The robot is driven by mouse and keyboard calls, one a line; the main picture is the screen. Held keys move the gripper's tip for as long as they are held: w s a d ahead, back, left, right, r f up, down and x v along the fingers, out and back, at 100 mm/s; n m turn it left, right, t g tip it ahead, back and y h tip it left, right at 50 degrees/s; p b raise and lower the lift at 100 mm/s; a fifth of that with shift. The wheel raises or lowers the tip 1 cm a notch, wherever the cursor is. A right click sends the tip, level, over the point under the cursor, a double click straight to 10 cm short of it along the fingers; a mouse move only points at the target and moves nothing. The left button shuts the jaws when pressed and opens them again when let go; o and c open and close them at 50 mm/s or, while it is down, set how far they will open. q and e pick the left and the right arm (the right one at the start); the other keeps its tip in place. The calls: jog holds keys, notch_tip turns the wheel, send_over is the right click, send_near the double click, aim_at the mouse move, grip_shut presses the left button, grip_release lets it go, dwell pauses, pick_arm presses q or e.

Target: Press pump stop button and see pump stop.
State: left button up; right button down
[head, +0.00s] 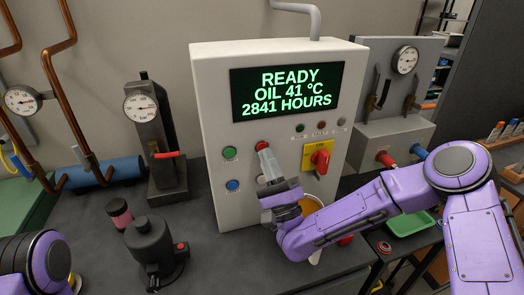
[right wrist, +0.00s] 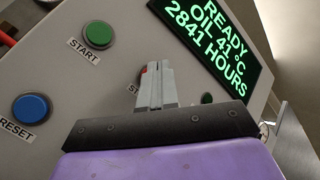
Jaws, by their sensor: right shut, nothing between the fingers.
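A white control cabinet (head: 215,120) carries a red button (head: 262,145), beside a green button (head: 229,153) and above a blue one (head: 232,185). In the right wrist view the red button (right wrist: 143,72) shows only as a sliver behind my fingers, its label mostly hidden; the green button (right wrist: 98,34) is labelled START and the blue button (right wrist: 31,108) RESET. My right gripper (head: 264,150) is shut and empty, its fingertips at or very near the red button; I cannot tell whether they touch. The display (head: 287,91) reads READY, OIL 41 °C, 2841 HOURS. My left gripper is out of view.
A red rotary switch on a yellow plate (head: 308,148) sits right of the red button, close to my right arm. A black device with a red knob (head: 150,245) and a gauge stand (head: 150,130) stand left of the cabinet.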

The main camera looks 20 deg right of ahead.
jog(key=shift+s, duration=0.25)
jog(key=s+b, duration=0.2)
jog(key=s, duration=0.3)
jog(key=shift+b, duration=0.4)
dwell(0.4)
